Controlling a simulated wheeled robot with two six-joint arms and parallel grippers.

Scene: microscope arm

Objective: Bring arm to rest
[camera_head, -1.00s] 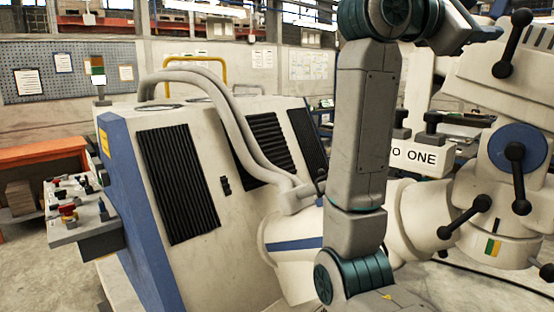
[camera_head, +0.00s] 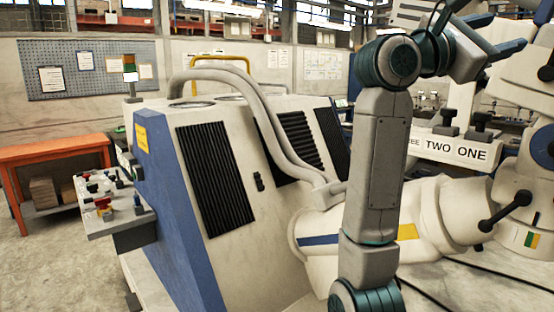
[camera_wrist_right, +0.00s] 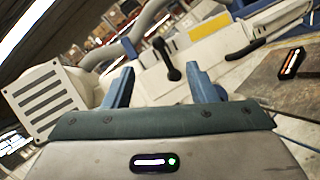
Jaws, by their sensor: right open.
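The big white jointed arm (camera_head: 440,215) stands at the right in the head view, with a yellow patch and black lever handles (camera_head: 505,212). Its upper part runs off the right edge. My right gripper (camera_head: 505,35) is at the upper right, its blue fingers apart and empty, pointing right toward the white arm's upper part. In the right wrist view my right gripper (camera_wrist_right: 162,82) is open with nothing between its fingers. A black knobbed handle (camera_wrist_right: 165,58) shows beyond the fingers, apparently apart from them. My left gripper is not seen in the head view.
A white and blue cabinet (camera_head: 285,235) with black vents and thick hoses fills the middle. A control panel (camera_head: 115,205) juts out at left, near an orange table (camera_head: 55,152). A rack labelled TWO and ONE (camera_head: 445,147) stands behind my right arm.

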